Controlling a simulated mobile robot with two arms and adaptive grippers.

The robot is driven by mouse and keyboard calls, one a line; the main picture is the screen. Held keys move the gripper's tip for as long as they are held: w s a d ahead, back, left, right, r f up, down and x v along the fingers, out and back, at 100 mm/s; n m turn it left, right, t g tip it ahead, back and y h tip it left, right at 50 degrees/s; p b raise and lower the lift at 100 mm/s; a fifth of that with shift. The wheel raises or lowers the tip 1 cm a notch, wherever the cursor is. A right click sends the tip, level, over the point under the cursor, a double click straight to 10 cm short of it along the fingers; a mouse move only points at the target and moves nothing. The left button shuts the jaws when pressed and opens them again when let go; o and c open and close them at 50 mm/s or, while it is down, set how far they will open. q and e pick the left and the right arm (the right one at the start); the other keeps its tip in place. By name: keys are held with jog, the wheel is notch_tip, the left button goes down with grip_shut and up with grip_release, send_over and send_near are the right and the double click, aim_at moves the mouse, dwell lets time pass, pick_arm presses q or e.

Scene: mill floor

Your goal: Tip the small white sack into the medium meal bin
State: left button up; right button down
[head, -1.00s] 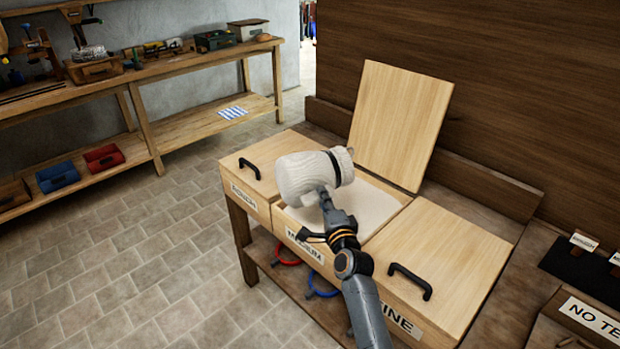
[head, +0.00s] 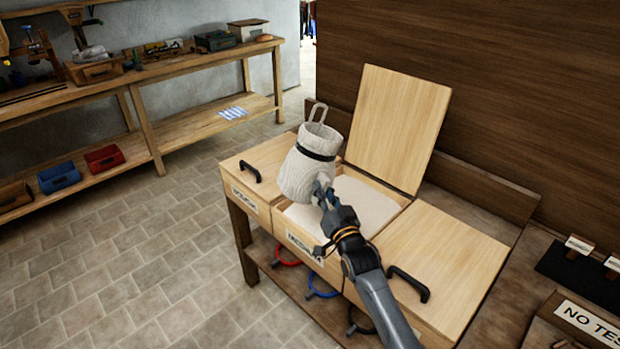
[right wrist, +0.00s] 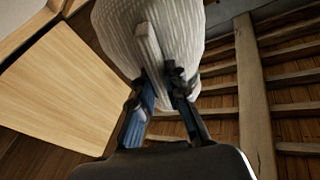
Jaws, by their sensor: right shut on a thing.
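The small white sack (head: 309,168) has ribbed cloth, a dark band near its top and a pale loop above. It stands nearly upright, leaning a little right, over the left part of the open medium meal bin (head: 298,237). My right gripper (head: 322,192) is shut on the sack's lower right side. In the right wrist view the fingers (right wrist: 158,85) close on a pale strip on the sack (right wrist: 185,35). Pale meal (head: 362,203) shows in the bin, and its lid (head: 398,125) is raised behind. I cannot tell if the sack touches the bin. My left gripper is not in view.
Closed bins with black handles flank the medium bin: one at left (head: 262,160), one at right (head: 440,262). Coloured rings (head: 286,254) hang below the front. A wooden shelf bench (head: 150,75) stands at the back left. The tiled floor (head: 130,240) between is clear.

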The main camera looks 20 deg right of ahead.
aim_at(316, 161)
jog(key=n, duration=0.1)
jog(key=r+n, duration=0.1)
jog(key=shift+n+y, duration=0.3)
jog(key=shift+r+n+p, duration=0.15)
jog(key=shift+n+p, duration=0.15)
jog(key=shift+n, duration=0.7)
notch_tip(316, 161, up, 4)
jog(key=p, duration=0.4)
jog(key=shift+r, duration=0.1)
